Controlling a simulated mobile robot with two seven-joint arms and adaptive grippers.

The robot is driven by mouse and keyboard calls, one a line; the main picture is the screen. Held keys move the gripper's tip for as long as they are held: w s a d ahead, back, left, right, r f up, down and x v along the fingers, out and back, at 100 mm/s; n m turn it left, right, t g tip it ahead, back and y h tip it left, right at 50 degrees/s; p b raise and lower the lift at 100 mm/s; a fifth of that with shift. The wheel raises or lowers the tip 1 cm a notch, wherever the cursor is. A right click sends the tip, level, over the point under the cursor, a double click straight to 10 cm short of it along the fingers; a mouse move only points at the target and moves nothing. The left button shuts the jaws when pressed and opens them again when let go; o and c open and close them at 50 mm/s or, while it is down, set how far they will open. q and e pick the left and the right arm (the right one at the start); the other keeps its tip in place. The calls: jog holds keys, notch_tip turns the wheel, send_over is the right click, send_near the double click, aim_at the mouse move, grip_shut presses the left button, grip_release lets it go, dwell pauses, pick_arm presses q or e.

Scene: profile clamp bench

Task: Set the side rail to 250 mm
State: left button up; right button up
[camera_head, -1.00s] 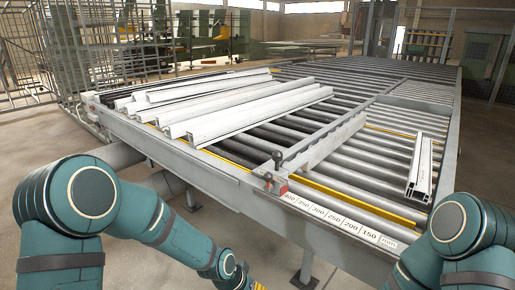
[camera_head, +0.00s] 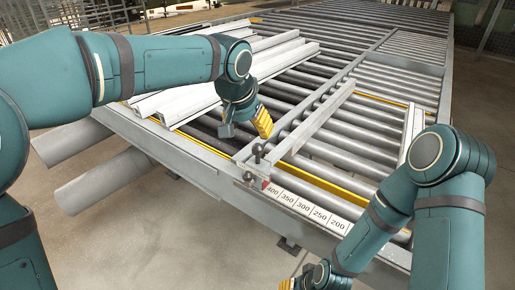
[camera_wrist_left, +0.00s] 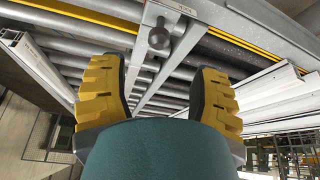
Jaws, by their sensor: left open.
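The side rail (camera_head: 318,122) is a grey bar lying across the rollers, with dark ball-topped handles (camera_head: 257,152) at its near end. A red pointer (camera_head: 265,184) sits by the 400 mark of the white scale (camera_head: 305,208) on the front edge. My left gripper (camera_head: 263,122) hangs above the bench just left of the rail, near the handles. In the left wrist view its yellow fingers (camera_wrist_left: 157,95) are spread and empty, with a ball knob (camera_wrist_left: 158,38) beyond them. My right gripper (camera_head: 300,283) is low at the bottom edge, partly cut off; its jaws are unclear.
White profiles (camera_head: 265,65) lie on the rollers left of the rail, close to my left gripper. Another profile (camera_head: 410,130) lies at the right, partly behind my right arm. The rollers (camera_head: 350,150) between the rail and that profile are clear.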

aim_at(258, 154)
pick_arm(q)
jog(key=b+x, duration=0.1)
jog(key=x, duration=1.1)
jog(key=shift+f, duration=0.45)
jog(key=shift+c, duration=0.2)
jog(key=c, duration=1)
grip_shut()
jog(key=shift+d, duration=0.15)
